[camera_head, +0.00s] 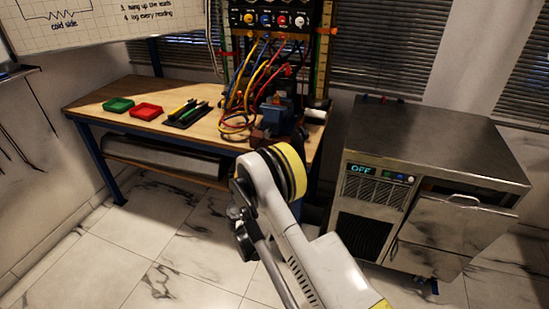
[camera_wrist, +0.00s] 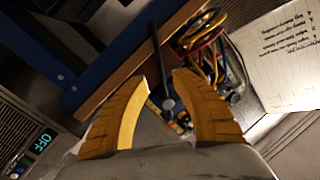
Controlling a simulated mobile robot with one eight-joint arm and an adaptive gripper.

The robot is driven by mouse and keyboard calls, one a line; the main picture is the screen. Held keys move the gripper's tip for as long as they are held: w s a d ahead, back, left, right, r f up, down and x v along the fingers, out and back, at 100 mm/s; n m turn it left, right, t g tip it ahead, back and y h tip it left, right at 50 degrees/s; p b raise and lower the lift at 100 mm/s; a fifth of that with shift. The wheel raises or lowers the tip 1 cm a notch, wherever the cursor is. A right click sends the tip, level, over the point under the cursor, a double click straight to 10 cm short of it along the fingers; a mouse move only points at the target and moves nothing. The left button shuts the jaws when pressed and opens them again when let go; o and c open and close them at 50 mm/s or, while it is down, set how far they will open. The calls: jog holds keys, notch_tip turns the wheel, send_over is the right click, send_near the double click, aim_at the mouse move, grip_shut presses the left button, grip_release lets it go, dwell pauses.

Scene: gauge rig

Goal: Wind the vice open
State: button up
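The vice (camera_head: 277,116), blue with darker parts, sits at the right front of the wooden bench, partly hidden by cables and my arm. In the wrist view a dark bar with a rounded end (camera_wrist: 159,66), which looks like the vice handle, runs along the gap between my fingers. My gripper (camera_wrist: 161,82) is open, its two yellow fingers on either side of the bar's end. Whether either finger touches the bar I cannot tell. In the head view my own arm hides the fingers.
Bench (camera_head: 148,88) holds a green tray (camera_head: 118,105), a red tray (camera_head: 146,111) and dark tools (camera_head: 186,113). Coloured cables (camera_head: 243,95) hang from a panel (camera_head: 270,18) close to the vice. A steel cabinet (camera_head: 440,150) reading OFF stands right. Floor in front is clear.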

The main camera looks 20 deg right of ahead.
aim_at(256, 149)
jog(key=b+x, duration=0.2)
jog(key=x, duration=0.7)
jog(key=shift+w+b, duration=0.3)
jog(key=shift+b, duration=0.05)
jog(key=shift+d, duration=0.1)
grip_shut()
